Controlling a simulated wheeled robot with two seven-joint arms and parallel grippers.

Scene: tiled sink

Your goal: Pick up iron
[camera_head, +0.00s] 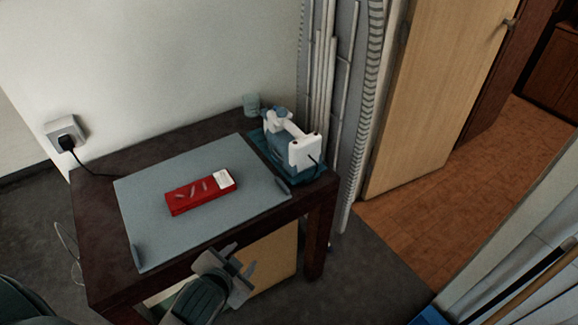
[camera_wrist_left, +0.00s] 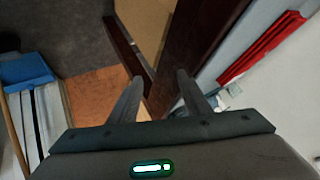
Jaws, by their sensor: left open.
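A white and teal device (camera_head: 300,150), which looks like the iron on a teal base, stands at the back right corner of a dark table. In the left wrist view, a small white and teal part (camera_wrist_left: 228,98) shows just right of the fingers and may be the same device; most of it is hidden. My left gripper (camera_head: 241,258) is open and empty in front of the table's front edge, nearer to me than the iron and apart from it. Its two fingers (camera_wrist_left: 160,80) also show in the left wrist view. My right gripper is not in view.
A grey mat (camera_head: 145,205) covers much of the dark table (camera_head: 110,290), with a flat red box (camera_head: 190,198) on it. A wall socket with a plug and cord (camera_head: 67,135) is at the left. Pipes (camera_head: 325,80) stand behind the iron. Open floor (camera_head: 385,265) lies right of the table.

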